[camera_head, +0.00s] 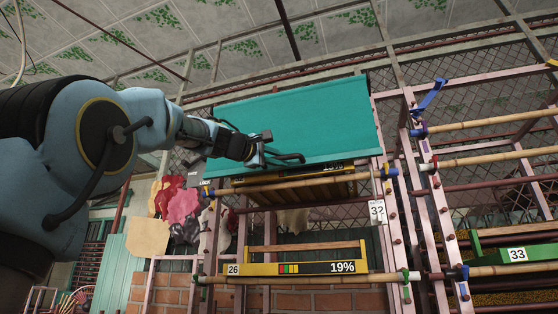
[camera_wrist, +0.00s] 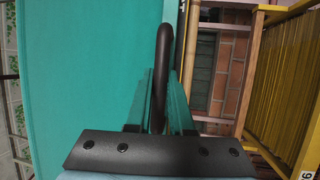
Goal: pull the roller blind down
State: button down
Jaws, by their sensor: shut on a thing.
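The roller blind (camera_head: 300,120) is a teal sheet, partly drawn down over the upper part of a rack; its lower edge is slanted in the head view. It also fills the left of the wrist view (camera_wrist: 100,60). A dark curved handle (camera_head: 290,157) is at its lower edge. My gripper (camera_head: 262,154) is at that lower edge, shut on the handle, which also shows between the fingers in the wrist view (camera_wrist: 163,50). The fingertips partly hide the handle's grip point.
Below the blind are a bamboo pole (camera_head: 300,182) and a yellow tray labelled 26 (camera_head: 260,269). A neighbouring rack (camera_head: 480,185) stands to the right. Hanging cloths (camera_head: 180,208) are at the left.

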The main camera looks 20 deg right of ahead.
jog(key=shift+f+b, duration=1.35)
jog(key=shift+f, duration=0.55)
jog(key=c, duration=0.8)
grip_release()
jog(key=b+v, duration=0.4)
jog(key=v, duration=0.7)
jog(key=shift+w, duration=0.15)
